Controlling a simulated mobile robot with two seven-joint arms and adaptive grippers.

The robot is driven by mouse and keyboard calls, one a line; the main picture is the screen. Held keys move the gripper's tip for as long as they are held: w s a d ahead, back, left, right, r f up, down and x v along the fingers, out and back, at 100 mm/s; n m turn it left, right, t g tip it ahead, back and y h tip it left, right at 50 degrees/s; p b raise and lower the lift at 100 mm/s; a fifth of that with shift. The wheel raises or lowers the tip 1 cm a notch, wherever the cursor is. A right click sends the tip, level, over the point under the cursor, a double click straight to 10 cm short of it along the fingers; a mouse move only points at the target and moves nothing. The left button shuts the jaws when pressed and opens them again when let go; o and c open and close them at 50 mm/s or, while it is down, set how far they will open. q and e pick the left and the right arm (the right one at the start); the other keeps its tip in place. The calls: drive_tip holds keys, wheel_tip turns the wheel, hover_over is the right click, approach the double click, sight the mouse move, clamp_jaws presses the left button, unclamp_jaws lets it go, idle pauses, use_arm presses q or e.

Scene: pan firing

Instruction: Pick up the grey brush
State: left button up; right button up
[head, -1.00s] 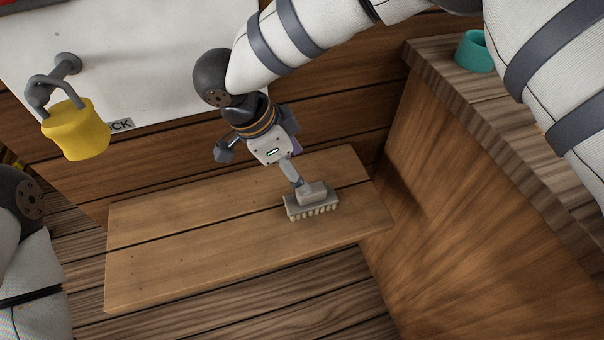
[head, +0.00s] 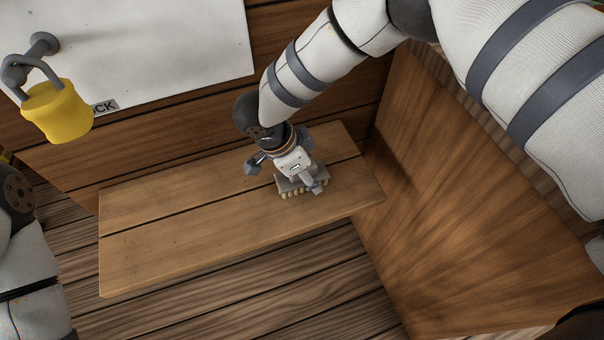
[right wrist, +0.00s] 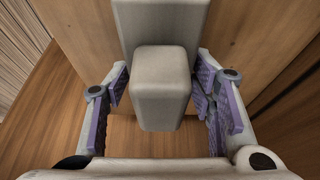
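The grey brush (head: 290,187) lies on a wooden bench board, its pale bristles facing down. My right gripper (head: 312,180) is over the brush in the head view and hides part of it. In the right wrist view the brush's grey block (right wrist: 160,85) stands between the two purple-padded fingers of my right gripper (right wrist: 162,100). The fingers are apart, with a small gap on each side of the block. My left arm shows at the left edge of the head view, but its gripper is out of frame.
The wooden bench board (head: 190,235) is otherwise bare. A wooden side panel (head: 440,190) rises at its right end. A yellow padlock-like object (head: 58,112) hangs by a white panel (head: 150,50) at the back left. Plank floor lies in front.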

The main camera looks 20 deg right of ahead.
drive_tip(key=c, duration=0.8)
